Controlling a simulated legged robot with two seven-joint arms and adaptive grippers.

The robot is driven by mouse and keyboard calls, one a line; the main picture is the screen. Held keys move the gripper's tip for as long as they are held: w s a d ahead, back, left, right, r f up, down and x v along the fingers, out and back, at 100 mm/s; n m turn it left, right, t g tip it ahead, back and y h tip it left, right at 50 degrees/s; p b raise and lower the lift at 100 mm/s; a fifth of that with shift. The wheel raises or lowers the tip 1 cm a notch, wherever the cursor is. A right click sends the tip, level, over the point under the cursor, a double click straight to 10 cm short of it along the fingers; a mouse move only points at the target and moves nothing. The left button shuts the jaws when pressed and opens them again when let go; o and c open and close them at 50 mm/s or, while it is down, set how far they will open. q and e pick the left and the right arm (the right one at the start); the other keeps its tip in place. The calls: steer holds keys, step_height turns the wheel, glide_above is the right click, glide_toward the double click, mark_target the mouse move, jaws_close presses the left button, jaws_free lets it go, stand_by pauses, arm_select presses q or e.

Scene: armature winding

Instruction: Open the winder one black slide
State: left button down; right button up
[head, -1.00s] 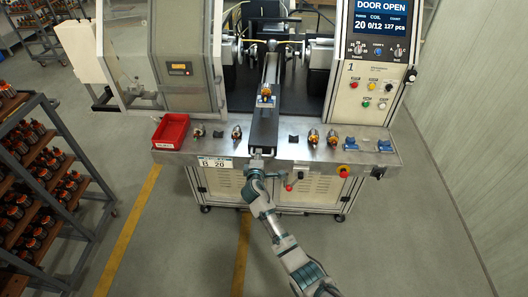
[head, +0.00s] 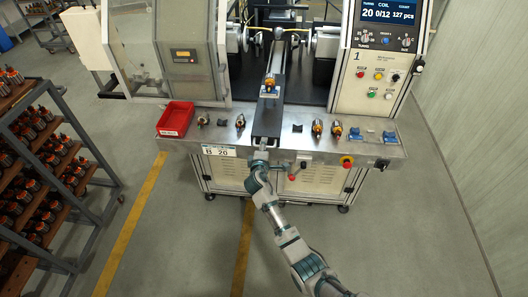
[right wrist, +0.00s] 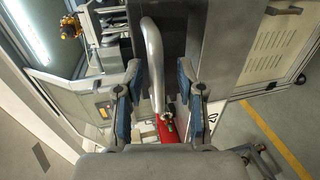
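The winder's black slide (head: 267,122) runs from the bench's front edge back into the open machine bay. An armature with an orange winding (head: 269,82) sits on a small holder on the slide's rail. My right gripper (head: 259,156) is at the front end of the slide. In the right wrist view, a curved metal handle (right wrist: 153,60) lies between the two blue-padded fingers of the right gripper (right wrist: 157,95). Gaps show on both sides of the handle, so the fingers are apart from it. My left gripper is not in view.
A red tray (head: 176,118) stands on the bench (head: 220,141) left of the slide. Several loose armatures lie on both sides. A red knob (head: 347,162) is on the front right edge. A rack of armatures (head: 90,150) stands at the left.

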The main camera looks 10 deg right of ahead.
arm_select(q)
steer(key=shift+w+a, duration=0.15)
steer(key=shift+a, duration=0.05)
arm_select(e)
steer(key=v, duration=1.1)
steer(key=shift+s, duration=0.2)
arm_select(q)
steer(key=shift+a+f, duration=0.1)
arm_select(e)
steer(key=shift+a, duration=0.2)
